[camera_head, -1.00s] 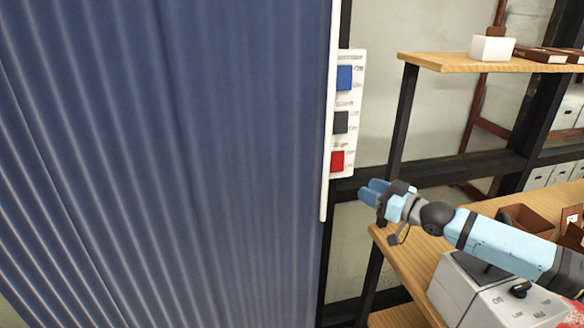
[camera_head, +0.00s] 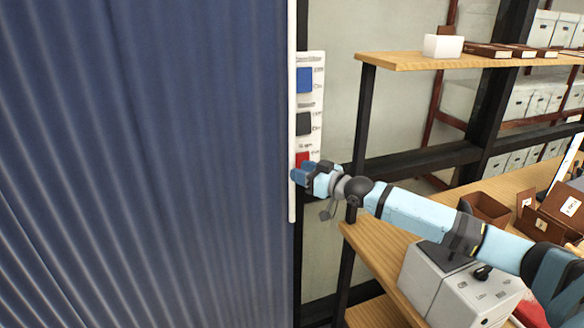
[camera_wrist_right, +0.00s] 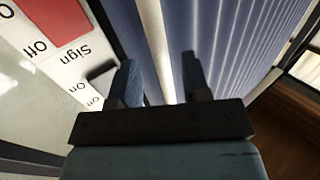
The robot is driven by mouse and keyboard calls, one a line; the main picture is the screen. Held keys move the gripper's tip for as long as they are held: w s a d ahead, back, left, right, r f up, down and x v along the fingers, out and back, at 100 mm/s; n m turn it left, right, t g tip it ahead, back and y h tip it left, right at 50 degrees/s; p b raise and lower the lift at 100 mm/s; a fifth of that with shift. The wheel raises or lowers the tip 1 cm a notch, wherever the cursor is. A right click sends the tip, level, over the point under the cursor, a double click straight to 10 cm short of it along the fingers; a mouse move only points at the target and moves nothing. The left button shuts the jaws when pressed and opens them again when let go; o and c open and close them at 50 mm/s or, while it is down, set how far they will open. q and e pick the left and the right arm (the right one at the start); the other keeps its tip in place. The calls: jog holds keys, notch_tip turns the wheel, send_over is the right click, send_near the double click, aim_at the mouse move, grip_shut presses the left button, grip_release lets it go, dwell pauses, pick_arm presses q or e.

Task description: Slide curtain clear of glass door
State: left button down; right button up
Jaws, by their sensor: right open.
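The blue pleated curtain (camera_head: 150,170) fills the left half of the head view. A white vertical bar (camera_head: 292,120) runs along its right edge. My right gripper (camera_head: 298,176) is open at the lower part of this bar in the head view. In the right wrist view, the bar (camera_wrist_right: 157,45) shows between the two fingers of the gripper (camera_wrist_right: 160,85), with the curtain (camera_wrist_right: 215,40) to its right. I cannot tell whether the fingers touch the bar. No glass door can be made out. My left gripper is not in view.
A white switch panel (camera_head: 317,90) with blue, black and red switches is just right of the bar; its red switch (camera_wrist_right: 55,20) is close to the gripper. Wooden shelves (camera_head: 400,60) on black posts hold boxes and a grey machine (camera_head: 450,285) at right.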

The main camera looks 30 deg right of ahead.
jog(key=shift+x, duration=1.85)
grip_shut()
